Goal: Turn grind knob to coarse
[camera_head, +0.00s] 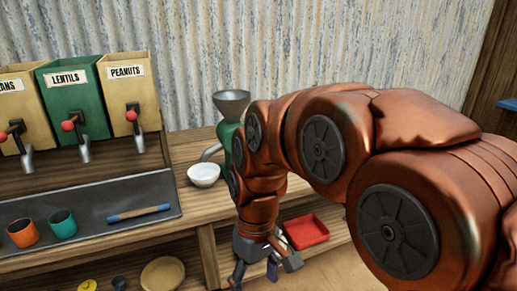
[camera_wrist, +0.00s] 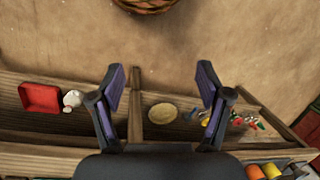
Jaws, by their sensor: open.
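The green grinder (camera_head: 224,132) with its grey metal hopper (camera_head: 231,100) stands on the wooden counter, left of my arm in the head view. My arm covers much of its body, and I cannot make out the grind knob. A white bowl (camera_head: 203,176) sits in front of the grinder's spout. My gripper (camera_head: 256,272) hangs in front of the counter, below its top and apart from the grinder. In the wrist view my gripper (camera_wrist: 160,80) is open and empty, pointing at the floor and lower shelf. The grinder does not show there.
Dispensers stand at the left, including the green lentils one (camera_head: 75,100), above a grey tray (camera_head: 95,222) with cups. A red tray (camera_head: 305,231) lies on the lower shelf, as does a yellowish plate (camera_wrist: 163,113). A woven basket (camera_wrist: 146,5) is on the floor.

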